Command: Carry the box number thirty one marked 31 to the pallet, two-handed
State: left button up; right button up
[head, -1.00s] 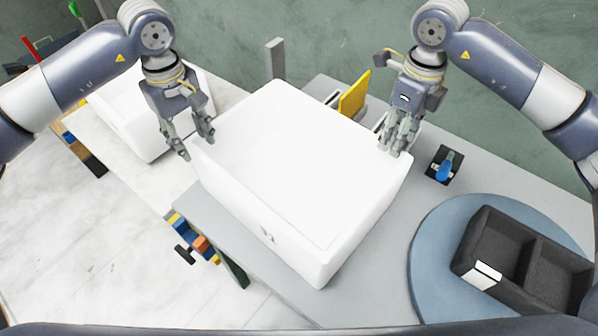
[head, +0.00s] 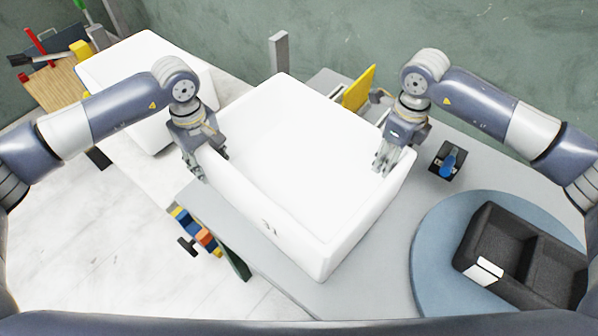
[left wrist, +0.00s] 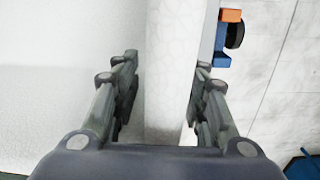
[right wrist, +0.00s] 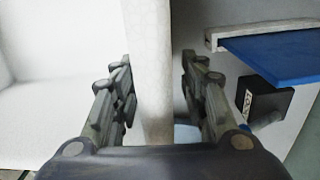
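A large open white box (head: 300,140) stands on a grey table in the head view, with a small dark mark on its front wall that is too blurred to read surely. My left gripper (head: 207,168) is at its left wall and my right gripper (head: 384,162) at its right wall. In the left wrist view the box wall (left wrist: 168,70) runs between the open fingers (left wrist: 163,95). In the right wrist view the wall (right wrist: 150,60) also lies between the open fingers (right wrist: 158,90). I cannot make out a pallet.
A second white box (head: 150,62) stands behind at the left. A dark divided tray (head: 525,255) rests on a blue round surface (head: 432,262) at right. A black holder with a blue piece (head: 448,160) and a yellow panel (head: 360,90) are beside the box. Coloured blocks (head: 198,232) hang at the table's left edge.

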aim_at(204, 153)
pick_arm(q)
jog(key=shift+f, duration=0.5)
pick_arm(e)
jog(key=shift+f, duration=0.45)
pick_arm(q)
grip_shut()
pick_arm(e)
grip_shut()
pick_arm(q)
jog(key=shift+r, duration=0.2)
pick_arm(e)
jog(key=shift+r, duration=0.15)
